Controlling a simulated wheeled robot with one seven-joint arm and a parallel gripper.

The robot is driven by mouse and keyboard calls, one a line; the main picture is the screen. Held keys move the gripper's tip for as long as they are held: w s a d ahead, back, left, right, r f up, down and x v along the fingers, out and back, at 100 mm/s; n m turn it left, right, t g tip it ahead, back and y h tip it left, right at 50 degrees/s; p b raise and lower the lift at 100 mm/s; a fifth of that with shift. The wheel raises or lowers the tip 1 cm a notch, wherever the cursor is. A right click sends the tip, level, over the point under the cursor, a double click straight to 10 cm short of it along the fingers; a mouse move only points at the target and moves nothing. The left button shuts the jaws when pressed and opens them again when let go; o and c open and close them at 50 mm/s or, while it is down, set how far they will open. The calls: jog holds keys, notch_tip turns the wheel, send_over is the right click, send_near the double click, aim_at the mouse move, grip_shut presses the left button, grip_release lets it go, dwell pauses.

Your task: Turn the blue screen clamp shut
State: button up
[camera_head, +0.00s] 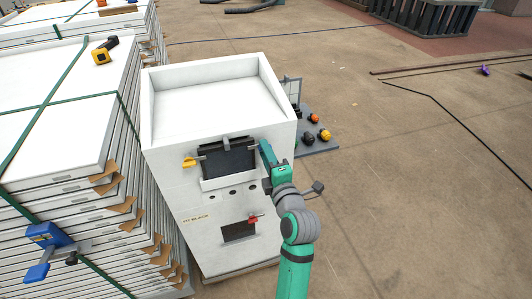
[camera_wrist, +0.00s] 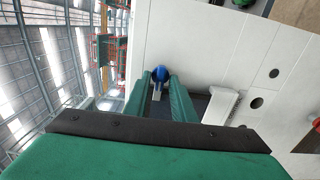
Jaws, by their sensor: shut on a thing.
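The blue screen clamp (camera_wrist: 160,74) shows in the wrist view as a round blue knob with a pale metal part below it, between my two green fingers. My gripper (camera_wrist: 162,88) is shut on it. In the head view my gripper (camera_head: 264,150) is at the right edge of the dark screen (camera_head: 229,159) on the white machine's front, and it hides the blue clamp there. A corner of the dark screen also shows in the wrist view (camera_wrist: 198,103). A yellow clamp (camera_head: 189,162) sits at the screen's left edge.
The white machine (camera_head: 175,222) has an open top, a ledge below the screen and a red clamp (camera_head: 254,219) by a lower slot. Stacked white panels (camera_head: 75,150) stand close on the left, with a blue tool (camera_head: 48,236) on them. Floor on the right is mostly clear.

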jog(key=shift+f, duration=0.15)
jog(key=o, duration=0.7)
jog(key=shift+s, duration=0.1)
jog(key=v, duration=1)
jog(key=shift+s+d, duration=0.1)
jog(key=shift+s, duration=0.2)
